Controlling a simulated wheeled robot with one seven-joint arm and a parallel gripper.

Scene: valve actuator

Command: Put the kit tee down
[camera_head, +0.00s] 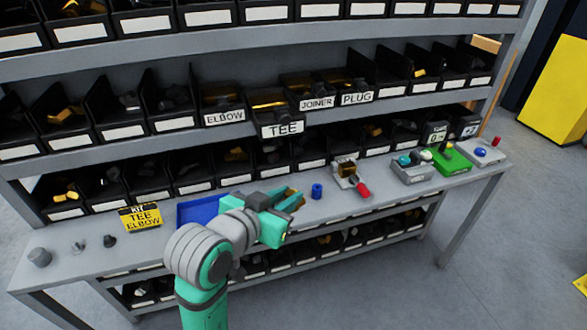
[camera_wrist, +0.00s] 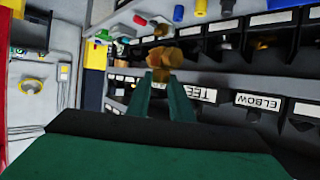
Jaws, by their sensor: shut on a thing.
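My gripper (camera_head: 294,201) is teal and reaches over the bench from the front. In the wrist view its fingers (camera_wrist: 166,84) are shut on the kit tee (camera_wrist: 168,56), a brass-coloured fitting. In the head view the tee is small and hard to make out between the fingertips. A blue tray (camera_head: 197,213) lies on the bench just left of my gripper, partly hidden by my arm. The yellow kit card (camera_head: 142,217) reading "KIT TEE ELBOW" stands left of the tray.
A blue cylinder (camera_head: 317,191) stands just right of my gripper. Grey parts (camera_head: 40,257) stand at the left end. Labelled bins (camera_head: 282,128) fill the shelves behind.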

